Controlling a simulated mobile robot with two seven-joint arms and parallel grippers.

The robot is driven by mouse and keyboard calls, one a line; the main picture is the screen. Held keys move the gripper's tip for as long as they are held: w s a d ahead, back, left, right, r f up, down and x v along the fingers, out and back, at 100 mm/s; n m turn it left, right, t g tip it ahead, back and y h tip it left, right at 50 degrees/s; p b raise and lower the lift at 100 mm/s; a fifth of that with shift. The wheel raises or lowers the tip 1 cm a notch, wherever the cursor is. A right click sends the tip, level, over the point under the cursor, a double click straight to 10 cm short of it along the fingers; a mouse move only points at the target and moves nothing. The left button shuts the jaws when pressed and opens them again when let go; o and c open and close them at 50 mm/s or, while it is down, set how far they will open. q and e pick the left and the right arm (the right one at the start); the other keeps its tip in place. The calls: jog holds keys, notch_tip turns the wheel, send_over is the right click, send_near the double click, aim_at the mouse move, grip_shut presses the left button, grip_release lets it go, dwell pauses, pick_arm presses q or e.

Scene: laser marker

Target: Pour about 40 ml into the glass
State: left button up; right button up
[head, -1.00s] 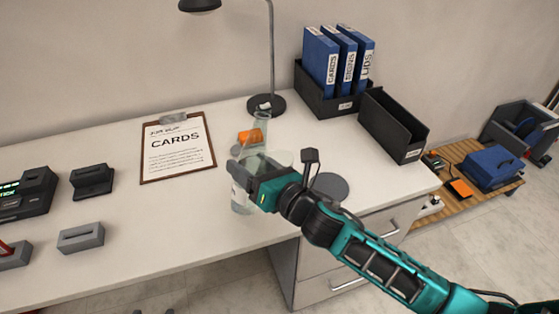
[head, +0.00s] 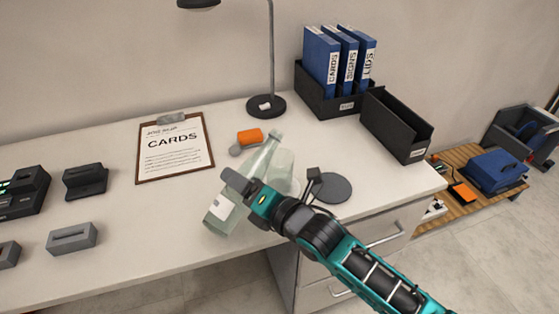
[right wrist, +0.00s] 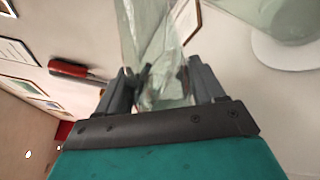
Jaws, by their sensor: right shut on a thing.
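A clear greenish bottle (head: 223,211) with a pale label is held in my right gripper (head: 240,186). It leans to the right, with its neck up and right and its base low on the left. In the right wrist view the bottle (right wrist: 150,40) stands between the two fingers (right wrist: 160,88), which are shut on it. The glass (head: 284,175), see-through and greenish, stands on the desk just right of the bottle, close to its neck. In the right wrist view the glass (right wrist: 290,18) is at the top right. I cannot make out any liquid stream or level. My left gripper is not in view.
An orange item (head: 250,136) lies behind the bottle. A grey round disc (head: 332,188) lies right of the glass. A lamp base (head: 266,106), clipboard (head: 175,150) and black bins (head: 395,125) stand farther back. Small grey blocks (head: 72,238) are at left.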

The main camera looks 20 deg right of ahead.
jog(key=shift+s+a+r+m, duration=0.1)
jog(key=shift+a+r+m, duration=0.15)
jog(key=shift+r+m, duration=0.25)
jog(key=shift+s+a+r+m, duration=0.2)
jog(key=shift+r+m, duration=0.35)
jog(key=shift+m, duration=0.25)
jog(key=shift+a+r+m+p, duration=0.1)
jog(key=shift+r+m+p, duration=0.15)
jog(key=shift+p, duration=0.3)
jog(key=shift+a+f+m+y, duration=0.1)
jog(key=shift+m+y, duration=0.15)
jog(key=shift+y, duration=0.15)
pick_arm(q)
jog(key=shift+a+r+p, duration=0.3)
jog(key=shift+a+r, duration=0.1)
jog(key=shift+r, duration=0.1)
pick_arm(e)
jog(key=shift+s, duration=0.1)
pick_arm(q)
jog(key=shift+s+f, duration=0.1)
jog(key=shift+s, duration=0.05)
pick_arm(e)
jog(key=shift+m, duration=0.3)
pick_arm(q)
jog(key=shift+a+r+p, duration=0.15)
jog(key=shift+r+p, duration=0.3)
jog(key=shift+p, duration=0.3)
pick_arm(e)
jog(key=shift+r+m+g, duration=0.3)
jog(key=shift+r, duration=0.25)
